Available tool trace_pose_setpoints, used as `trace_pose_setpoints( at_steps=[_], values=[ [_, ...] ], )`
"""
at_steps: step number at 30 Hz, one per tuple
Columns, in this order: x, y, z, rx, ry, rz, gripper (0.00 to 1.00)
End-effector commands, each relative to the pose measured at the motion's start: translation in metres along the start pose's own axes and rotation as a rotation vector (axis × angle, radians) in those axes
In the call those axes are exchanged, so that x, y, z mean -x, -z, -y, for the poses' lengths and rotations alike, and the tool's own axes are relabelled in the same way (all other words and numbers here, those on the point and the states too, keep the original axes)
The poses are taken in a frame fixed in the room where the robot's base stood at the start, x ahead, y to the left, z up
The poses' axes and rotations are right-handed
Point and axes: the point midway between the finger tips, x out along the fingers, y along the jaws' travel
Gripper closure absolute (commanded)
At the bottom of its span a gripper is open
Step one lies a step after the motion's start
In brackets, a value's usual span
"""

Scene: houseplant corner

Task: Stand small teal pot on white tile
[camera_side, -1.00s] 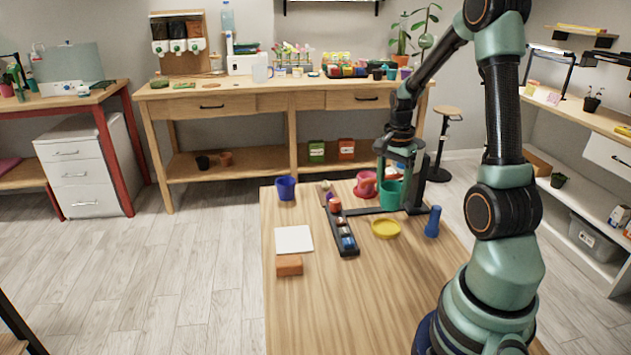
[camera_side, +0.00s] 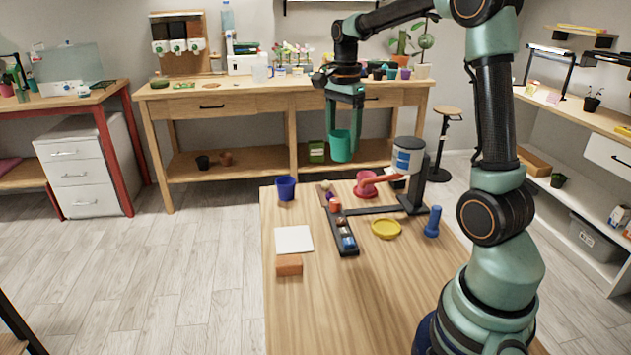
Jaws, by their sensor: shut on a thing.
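The small teal pot (camera_side: 341,146) hangs upright in my gripper (camera_side: 345,130), whose fingers are shut on it. My gripper points down and holds the pot well above the far part of the wooden table. The flat white tile (camera_side: 294,239) lies at the left of the table, nearer the camera than the pot. Its top is bare.
A blue pot (camera_side: 286,188) stands behind the tile, and a terracotta block (camera_side: 289,265) lies in front. A dark tray (camera_side: 344,236) of small items is to its right. Beyond are a yellow saucer (camera_side: 386,229), red watering can (camera_side: 366,184), blue object (camera_side: 433,222) and black stand (camera_side: 411,200).

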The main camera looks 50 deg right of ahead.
Motion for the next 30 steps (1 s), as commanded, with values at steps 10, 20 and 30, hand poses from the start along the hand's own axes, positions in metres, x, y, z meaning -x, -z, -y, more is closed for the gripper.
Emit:
trace_pose_setpoints(
  at_steps=[10,20,30],
  values=[
    [0.0,-0.102,0.046,0.005,-0.001,0.0,0.81],
    [-0.046,-0.113,0.048,0.0,-0.007,0.0,0.81],
    [-0.128,-0.112,0.048,0.0,-0.006,0.0,0.81]
  ],
)
